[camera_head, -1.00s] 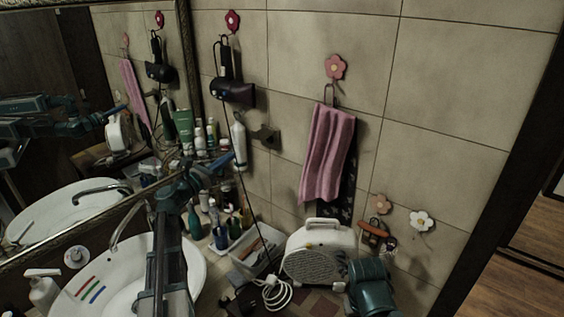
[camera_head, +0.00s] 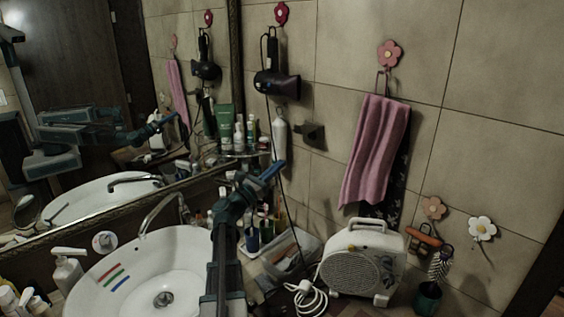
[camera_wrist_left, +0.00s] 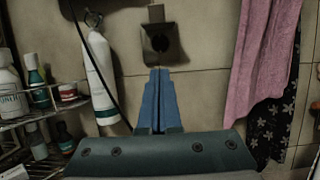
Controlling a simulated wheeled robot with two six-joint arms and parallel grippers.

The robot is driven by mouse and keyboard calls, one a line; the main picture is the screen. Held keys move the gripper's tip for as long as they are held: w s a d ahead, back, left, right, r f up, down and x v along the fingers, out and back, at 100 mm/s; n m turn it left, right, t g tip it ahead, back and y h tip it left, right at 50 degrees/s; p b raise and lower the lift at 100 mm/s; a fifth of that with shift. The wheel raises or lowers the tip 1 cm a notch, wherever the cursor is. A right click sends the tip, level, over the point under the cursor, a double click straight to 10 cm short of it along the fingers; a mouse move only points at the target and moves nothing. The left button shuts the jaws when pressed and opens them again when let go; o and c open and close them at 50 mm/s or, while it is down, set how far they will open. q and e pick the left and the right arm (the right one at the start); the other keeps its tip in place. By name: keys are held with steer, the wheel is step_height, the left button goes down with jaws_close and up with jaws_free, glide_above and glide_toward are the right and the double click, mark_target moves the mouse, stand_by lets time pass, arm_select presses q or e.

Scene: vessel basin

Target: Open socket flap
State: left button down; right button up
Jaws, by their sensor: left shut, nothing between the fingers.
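The socket (camera_head: 310,135) is a small dark square fixture on the tiled wall, right of the hanging white bottle. In the left wrist view the socket (camera_wrist_left: 160,44) shows a dark centre and a narrow tab above it. Whether its flap is up or down I cannot tell for sure. My left gripper (camera_head: 277,167) is in front of the wall, below and left of the socket in the head view. In the left wrist view its blue fingers (camera_wrist_left: 160,72) are together and empty, their tips pointing just below the socket. My right gripper is not in view.
A white bottle (camera_wrist_left: 100,75) and a dark cord hang left of the socket. A hairdryer (camera_head: 277,85) hangs above. A pink towel (camera_head: 374,150) hangs to the right. A bottle shelf (camera_wrist_left: 40,100), a sink (camera_head: 150,265) and a white heater (camera_head: 362,262) are lower down.

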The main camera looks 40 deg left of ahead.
arm_select(q)
steer(key=w+r+p, duration=0.6)
steer(key=shift+w+d+r, duration=0.25)
steer(key=shift+w+r, duration=0.05)
stand_by(0.3)
